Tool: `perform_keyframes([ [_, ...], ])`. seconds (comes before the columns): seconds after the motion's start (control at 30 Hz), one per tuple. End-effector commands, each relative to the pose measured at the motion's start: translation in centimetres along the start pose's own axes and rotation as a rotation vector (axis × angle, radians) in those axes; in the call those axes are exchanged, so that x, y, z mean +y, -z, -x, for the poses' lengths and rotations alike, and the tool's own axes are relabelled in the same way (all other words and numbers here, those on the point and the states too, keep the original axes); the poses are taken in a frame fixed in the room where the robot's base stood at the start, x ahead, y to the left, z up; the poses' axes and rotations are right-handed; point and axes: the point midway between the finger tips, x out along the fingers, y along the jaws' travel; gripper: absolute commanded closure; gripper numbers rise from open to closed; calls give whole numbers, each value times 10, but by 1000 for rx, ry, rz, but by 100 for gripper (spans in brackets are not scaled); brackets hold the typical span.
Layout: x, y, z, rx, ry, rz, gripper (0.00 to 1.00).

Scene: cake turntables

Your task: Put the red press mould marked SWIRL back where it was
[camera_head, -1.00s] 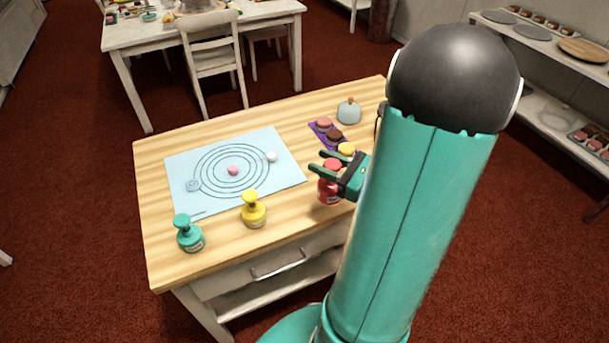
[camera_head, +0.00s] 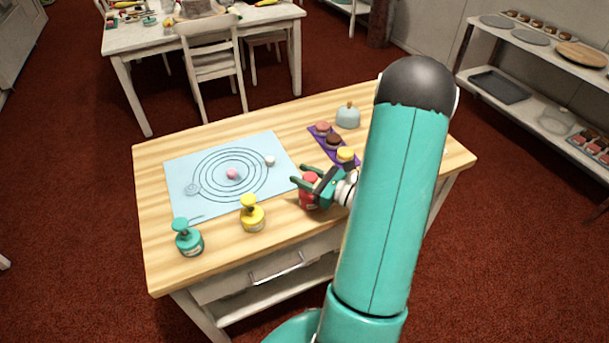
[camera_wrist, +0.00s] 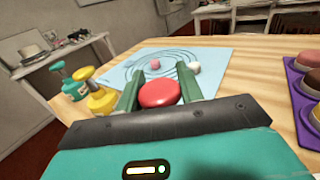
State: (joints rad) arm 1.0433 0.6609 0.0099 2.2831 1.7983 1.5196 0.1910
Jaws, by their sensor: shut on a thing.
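The red press mould (camera_head: 307,192) is between the fingers of my gripper (camera_head: 309,180), at the table's front right of the blue mat. My gripper is shut on it. In the wrist view the mould's round red top (camera_wrist: 159,93) shows between the two green fingers (camera_wrist: 160,85). Its SWIRL marking cannot be read. Whether its base touches the table is hard to tell. A yellow press mould (camera_head: 252,214) and a teal press mould (camera_head: 188,238) stand upright to its left along the front edge.
A blue mat (camera_head: 270,149) with printed rings carries a pink piece (camera_head: 232,174) and a white piece (camera_head: 270,161). A purple tray (camera_head: 321,142) with several round cakes lies behind my gripper. A pale domed object (camera_head: 348,116) stands at the back right.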

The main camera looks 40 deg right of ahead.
Motion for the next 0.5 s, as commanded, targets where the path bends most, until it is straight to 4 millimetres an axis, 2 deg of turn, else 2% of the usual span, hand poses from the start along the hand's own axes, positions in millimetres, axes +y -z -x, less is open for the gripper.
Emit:
perform_keyframes([
  [0.3, 0, 3, 0, -1, 0, 1, 100],
  [0.33, 0, 2, 0, 0, 0, 2, 59],
  [0.43, 0, 2, 0, 0, 0, 2, 42],
  [0.5, 0, 2, 0, 0, 0, 2, 42],
])
